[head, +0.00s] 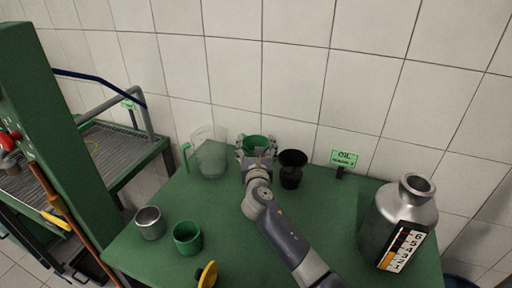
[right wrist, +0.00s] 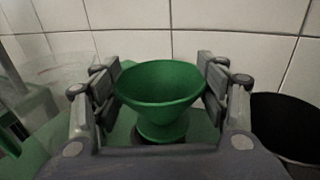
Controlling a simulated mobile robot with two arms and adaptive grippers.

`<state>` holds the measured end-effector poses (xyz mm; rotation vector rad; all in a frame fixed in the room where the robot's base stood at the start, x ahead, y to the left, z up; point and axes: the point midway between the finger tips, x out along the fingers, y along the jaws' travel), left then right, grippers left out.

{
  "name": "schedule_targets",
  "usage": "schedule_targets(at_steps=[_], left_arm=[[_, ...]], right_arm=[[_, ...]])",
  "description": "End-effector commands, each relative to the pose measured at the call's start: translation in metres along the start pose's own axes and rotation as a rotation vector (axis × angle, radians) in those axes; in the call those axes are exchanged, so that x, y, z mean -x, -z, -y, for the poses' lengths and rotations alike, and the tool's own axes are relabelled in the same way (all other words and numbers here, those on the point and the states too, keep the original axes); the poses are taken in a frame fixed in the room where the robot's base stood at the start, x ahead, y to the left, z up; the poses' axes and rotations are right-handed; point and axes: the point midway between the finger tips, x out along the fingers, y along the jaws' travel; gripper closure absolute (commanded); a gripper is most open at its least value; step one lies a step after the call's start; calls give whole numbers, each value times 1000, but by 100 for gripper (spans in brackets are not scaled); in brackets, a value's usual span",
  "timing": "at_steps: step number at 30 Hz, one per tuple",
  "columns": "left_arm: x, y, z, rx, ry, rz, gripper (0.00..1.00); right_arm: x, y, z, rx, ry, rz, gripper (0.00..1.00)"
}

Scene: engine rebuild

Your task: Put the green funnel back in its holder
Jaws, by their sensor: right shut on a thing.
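The green funnel (head: 257,142) is upright near the back of the green table, close to the wall. My right gripper (head: 256,155) is shut on it, and the right wrist view shows the funnel (right wrist: 162,88) between the two fingers (right wrist: 160,98). A dark, round part (right wrist: 143,139) shows just below the funnel's lower end. It may be the holder, but I cannot tell whether the funnel rests in it. My left gripper is not in view.
A black funnel-shaped piece (head: 292,160) stands close on the right, a clear jug (head: 209,155) on the left. A metal cup (head: 149,222), green cup (head: 187,239) and yellow item (head: 207,275) are in front. A silver can (head: 385,215) stands at right, an OIL sign (head: 344,158) behind.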

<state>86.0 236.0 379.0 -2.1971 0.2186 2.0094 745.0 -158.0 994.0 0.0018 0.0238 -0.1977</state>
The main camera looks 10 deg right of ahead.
Motion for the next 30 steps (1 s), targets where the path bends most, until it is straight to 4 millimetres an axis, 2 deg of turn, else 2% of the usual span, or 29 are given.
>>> schedule_targets(at_steps=[6, 21, 22, 24, 30], left_arm=[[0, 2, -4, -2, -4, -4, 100], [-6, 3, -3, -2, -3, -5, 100], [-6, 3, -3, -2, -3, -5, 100], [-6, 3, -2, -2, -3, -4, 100], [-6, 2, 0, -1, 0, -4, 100]], right_arm=[[0, -1, 0, -1, 0, 2, 56], [0, 11, 0, 0, 1, 1, 56], [0, 11, 0, 0, 1, 1, 30], [0, 11, 0, 0, 1, 1, 14], [0, 11, 0, 0, 1, 1, 12]])
